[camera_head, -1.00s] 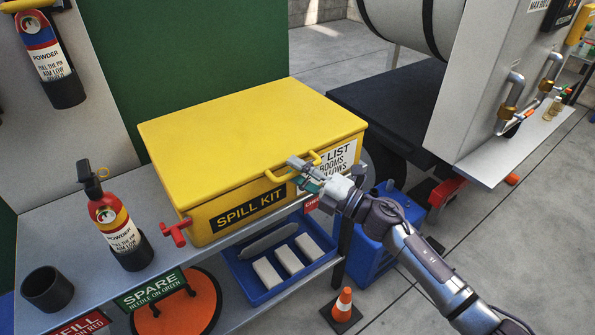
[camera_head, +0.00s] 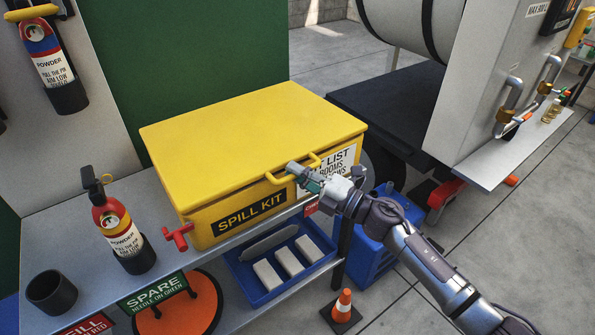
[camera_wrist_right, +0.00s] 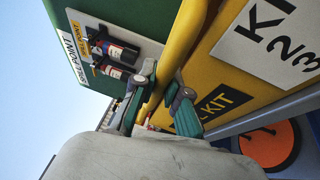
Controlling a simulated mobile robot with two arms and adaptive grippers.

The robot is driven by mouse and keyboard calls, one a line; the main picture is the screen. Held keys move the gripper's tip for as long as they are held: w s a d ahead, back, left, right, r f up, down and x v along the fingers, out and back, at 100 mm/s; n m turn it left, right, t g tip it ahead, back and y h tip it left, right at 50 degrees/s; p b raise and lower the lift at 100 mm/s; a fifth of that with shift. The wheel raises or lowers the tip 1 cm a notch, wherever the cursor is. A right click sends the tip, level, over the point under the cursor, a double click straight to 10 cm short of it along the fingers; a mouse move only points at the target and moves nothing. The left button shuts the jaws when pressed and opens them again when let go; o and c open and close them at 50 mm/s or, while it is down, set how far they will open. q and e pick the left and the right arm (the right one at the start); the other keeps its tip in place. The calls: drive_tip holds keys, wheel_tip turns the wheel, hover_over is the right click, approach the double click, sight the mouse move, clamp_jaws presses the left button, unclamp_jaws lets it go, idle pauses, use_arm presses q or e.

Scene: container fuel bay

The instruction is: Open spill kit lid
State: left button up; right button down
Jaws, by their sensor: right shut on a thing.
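The yellow spill kit (camera_head: 202,219) stands on a grey shelf, with a black SPILL KIT label on its front. Its yellow lid (camera_head: 240,130) lies flat on top and looks down; I cannot tell if there is a small gap under its front edge. The lid's yellow bar handle (camera_head: 314,161) sticks out at the front. My right gripper (camera_head: 300,172) is shut on this handle. In the right wrist view, the yellow bar (camera_wrist_right: 184,38) runs down between the two fingers of the gripper (camera_wrist_right: 160,100). My left gripper is out of view.
A red fire extinguisher (camera_head: 118,232) and a dark cup (camera_head: 50,291) stand left of the kit. A blue tray (camera_head: 262,296) with white pads is below. A blue crate (camera_head: 372,262) and a cone (camera_head: 342,308) are on the floor. The space above the lid is clear.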

drive_tip(key=w+a+r+p, duration=0.2)
drive_tip(key=r+p, duration=0.7)
drive_tip(key=r, duration=0.1)
drive_tip(key=w+a+r+p, duration=0.1)
drive_tip(key=w+r+p, duration=0.2)
drive_tip(key=r+p, duration=0.65)
drive_tip(key=w+a+r, duration=0.3)
drive_tip(key=w+r, duration=0.1)
drive_tip(key=r, duration=0.2)
drive_tip(key=w+a+r+b, duration=0.1)
drive_tip(key=w+a+r, duration=0.3)
drive_tip(key=w+r, duration=0.1)
drive_tip(key=shift+w+a+r+h, duration=0.2)
drive_tip(key=shift+r+h, duration=0.2)
drive_tip(key=shift+r, duration=0.45)
drive_tip(key=c, duration=1.2)
unclamp_jaws()
